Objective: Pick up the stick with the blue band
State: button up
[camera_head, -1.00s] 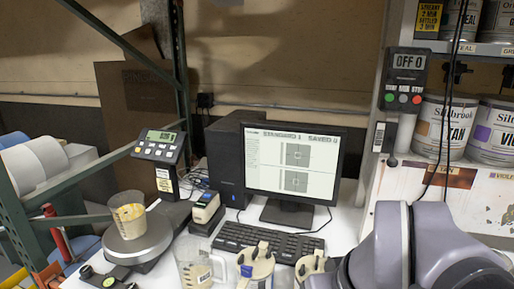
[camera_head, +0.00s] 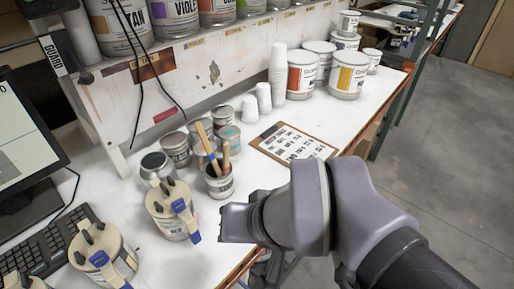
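Two wooden sticks stand tilted in an open small can (camera_head: 219,184) on the white bench, in the middle of the head view. The longer left stick (camera_head: 203,138) shows a dark bluish patch low down, near the can's rim. The picture is too small to be sure of the band colours, and the lower ends are hidden in the can. My grey arm reaches in from the lower right, with its near links right of and below the can.
A clipboard (camera_head: 293,143), white cups (camera_head: 278,75) and paint cans (camera_head: 349,76) are farther right. The shelf (camera_head: 105,115) rises behind.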

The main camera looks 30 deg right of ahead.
aim_at(200, 130)
jog(key=u, duration=2.6)
jog(key=z, duration=2.6)
jog(key=l+u, duration=0.25)
jog(key=u, duration=0.15)
jog(key=l+u, duration=0.4)
jog(key=i+j, duration=0.05)
